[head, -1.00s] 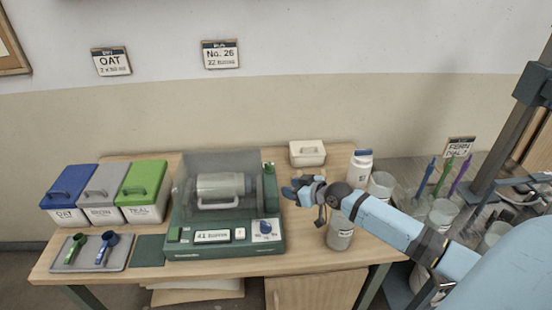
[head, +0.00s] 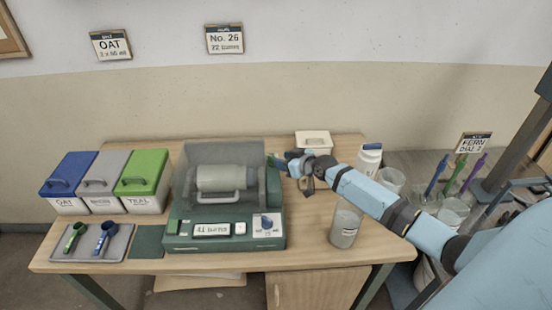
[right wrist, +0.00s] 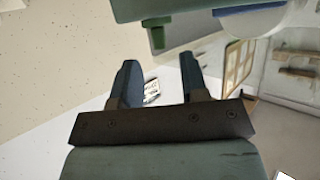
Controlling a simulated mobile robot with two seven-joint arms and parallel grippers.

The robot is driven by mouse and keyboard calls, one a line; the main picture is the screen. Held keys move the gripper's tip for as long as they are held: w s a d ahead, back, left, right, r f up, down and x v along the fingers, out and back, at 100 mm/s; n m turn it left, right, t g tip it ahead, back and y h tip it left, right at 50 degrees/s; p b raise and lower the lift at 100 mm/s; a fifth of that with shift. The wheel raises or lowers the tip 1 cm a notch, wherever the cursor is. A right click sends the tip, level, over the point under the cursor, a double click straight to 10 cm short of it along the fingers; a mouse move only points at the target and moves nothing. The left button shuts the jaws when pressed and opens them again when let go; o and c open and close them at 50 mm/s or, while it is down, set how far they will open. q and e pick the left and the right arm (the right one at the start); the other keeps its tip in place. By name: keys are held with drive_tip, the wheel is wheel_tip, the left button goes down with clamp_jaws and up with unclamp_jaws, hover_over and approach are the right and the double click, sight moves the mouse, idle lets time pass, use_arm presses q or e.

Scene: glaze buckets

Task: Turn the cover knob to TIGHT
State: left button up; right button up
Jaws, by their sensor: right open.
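The green mixing machine (head: 183,240) stands on the wooden table with its clear cover (head: 205,155) down over a pale jar (head: 222,178) with a handle. A small green knob (head: 271,159) shows at the cover's upper right edge, partly hidden by my gripper. My right gripper (head: 279,161) is open, its fingertips right beside this knob; I cannot tell whether they touch it. In the right wrist view the two dark fingers (right wrist: 160,78) stand apart with nothing gripped between them. The knob's marking cannot be read. My left gripper is out of view.
A blue dial (head: 267,222) sits on the machine's front panel. A cream box (head: 313,143) is behind my right gripper; a white bottle (head: 369,160) and a labelled jar (head: 345,229) stand near my right arm. Lidded bins (head: 143,180) and a scoop tray (head: 118,243) are at left.

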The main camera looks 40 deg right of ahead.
sight(273, 158)
drive_tip(key=shift+x, duration=2.15)
drive_tip(key=shift+c, duration=0.4)
drive_tip(key=c, duration=0.5)
drive_tip(key=p, duration=0.2)
drive_tip(key=r+m+h+p, duration=0.1)
drive_tip(key=p, duration=0.2)
drive_tip(key=shift+w+a+r+t+h+p, duration=0.1)
drive_tip(key=shift+a+t+h+p, duration=0.1)
drive_tip(key=shift+t+h+p, duration=0.15)
drive_tip(key=shift+m, duration=0.4)
drive_tip(key=shift+f+m+h+p, duration=0.4)
drive_tip(key=shift+m+h, duration=0.2)
drive_tip(key=shift+h, duration=0.25)
